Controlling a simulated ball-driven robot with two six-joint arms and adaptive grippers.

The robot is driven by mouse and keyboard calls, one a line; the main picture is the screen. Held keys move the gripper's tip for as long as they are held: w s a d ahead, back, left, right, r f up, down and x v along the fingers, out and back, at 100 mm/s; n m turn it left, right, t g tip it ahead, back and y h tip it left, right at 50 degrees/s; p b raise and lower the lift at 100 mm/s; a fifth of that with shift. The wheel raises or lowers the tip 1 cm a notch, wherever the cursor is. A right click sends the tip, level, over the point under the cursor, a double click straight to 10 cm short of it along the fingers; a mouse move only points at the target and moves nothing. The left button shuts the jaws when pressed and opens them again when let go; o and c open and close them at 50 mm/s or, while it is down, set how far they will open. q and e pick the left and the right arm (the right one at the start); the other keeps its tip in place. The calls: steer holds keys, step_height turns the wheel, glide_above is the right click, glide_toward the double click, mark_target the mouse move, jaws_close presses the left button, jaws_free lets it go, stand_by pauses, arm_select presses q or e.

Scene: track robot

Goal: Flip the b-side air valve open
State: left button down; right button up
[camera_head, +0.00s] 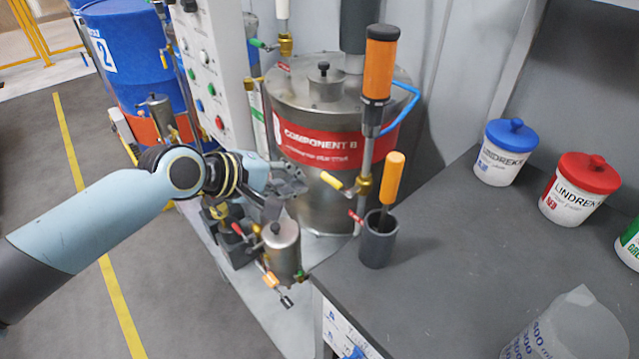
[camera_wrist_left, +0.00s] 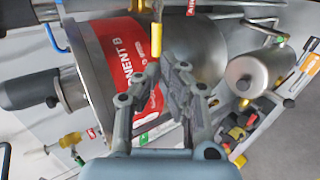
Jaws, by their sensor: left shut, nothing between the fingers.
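A valve with a yellow lever (camera_head: 333,181) on a brass fitting (camera_head: 363,186) sits on the upright pipe in front of the steel Component B drum (camera_head: 312,204). A yellow handle (camera_wrist_left: 157,40) shows in the left wrist view, just beyond my fingertips. I cannot tell for certain which valve is the b-side air valve. My left gripper (camera_head: 292,184) is shut and empty, in front of the drum and to the left of the yellow lever. In the left wrist view my left gripper (camera_wrist_left: 176,72) points toward the drum's red label. My right gripper is not in view.
A small steel pot (camera_head: 283,248) with small coloured levers stands below my left gripper. A grey cup (camera_head: 379,243) with an orange-handled tool stands on the dark bench (camera_head: 440,270). A white control panel (camera_head: 212,60) rises at the left. Lidded tubs (camera_head: 503,160) stand on the right.

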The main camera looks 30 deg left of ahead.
mark_target(335, 184)
arm_select(q)
steer(key=x, duration=0.7)
steer(key=shift+w+f+b, duration=0.15)
steer(key=shift+b, duration=0.15)
steer(key=shift+f+n+h+b, duration=0.35)
steer(key=shift+n+h+b, duration=0.1)
steer(key=shift+n+h, duration=0.05)
steer(key=f+n+h+b, duration=0.2)
steer(key=h+b, duration=0.1)
steer(key=d+f+n+g+h+b, duration=0.1)
steer(key=f+n+h+b, duration=0.1)
steer(key=n+b, duration=0.1)
steer(key=shift+d+f+h+b, duration=0.1)
steer(key=shift+f+h+b, duration=0.05)
steer(key=shift+h+b, duration=0.25)
stand_by(0.4)
steer(key=shift+s+d, duration=0.1)
steer(key=shift+s, duration=0.15)
stand_by(0.5)
steer(key=shift+r+p, duration=0.75)
steer(key=shift+r, duration=0.05)
